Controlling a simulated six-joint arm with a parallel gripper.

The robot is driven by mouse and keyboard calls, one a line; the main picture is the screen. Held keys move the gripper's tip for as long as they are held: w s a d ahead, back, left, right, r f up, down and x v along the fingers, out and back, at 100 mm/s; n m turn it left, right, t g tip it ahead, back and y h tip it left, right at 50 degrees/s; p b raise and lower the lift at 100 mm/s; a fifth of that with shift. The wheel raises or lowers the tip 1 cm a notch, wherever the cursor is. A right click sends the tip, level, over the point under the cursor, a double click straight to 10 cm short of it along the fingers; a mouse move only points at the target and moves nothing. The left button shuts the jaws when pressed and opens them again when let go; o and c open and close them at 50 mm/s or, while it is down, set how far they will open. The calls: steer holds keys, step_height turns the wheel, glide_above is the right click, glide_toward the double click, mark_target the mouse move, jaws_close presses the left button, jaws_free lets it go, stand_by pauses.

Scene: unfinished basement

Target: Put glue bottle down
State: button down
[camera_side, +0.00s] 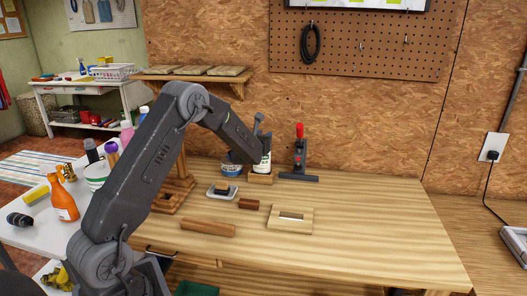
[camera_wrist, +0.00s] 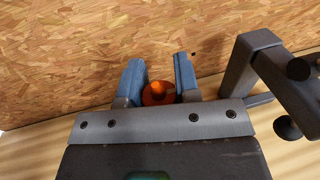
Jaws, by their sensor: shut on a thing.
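My gripper (camera_side: 260,146) is at the back of the wooden workbench, shut on the glue bottle (camera_side: 263,165). The bottle looks upright, with a pale body and a dark band. It is at a small wooden block (camera_side: 260,179) near the wall; I cannot tell whether its base touches the block. In the wrist view, the two blue fingers of my gripper (camera_wrist: 157,78) are on either side of the bottle's round orange top (camera_wrist: 158,94). The bottle's body is hidden below the top there.
A blue-and-white tin (camera_side: 231,169) stands just left of the bottle. A red-handled clamp tool (camera_side: 299,158) stands to the right. A small tray (camera_side: 222,192), a brown block (camera_side: 249,204), a wooden roller (camera_side: 208,228) and a board (camera_side: 290,219) lie in front. The bench's right side is clear.

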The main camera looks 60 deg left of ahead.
steer(key=shift+f, duration=1.85)
steer(key=c, duration=0.8)
jaws_free()
steer(key=shift+c, duration=0.2)
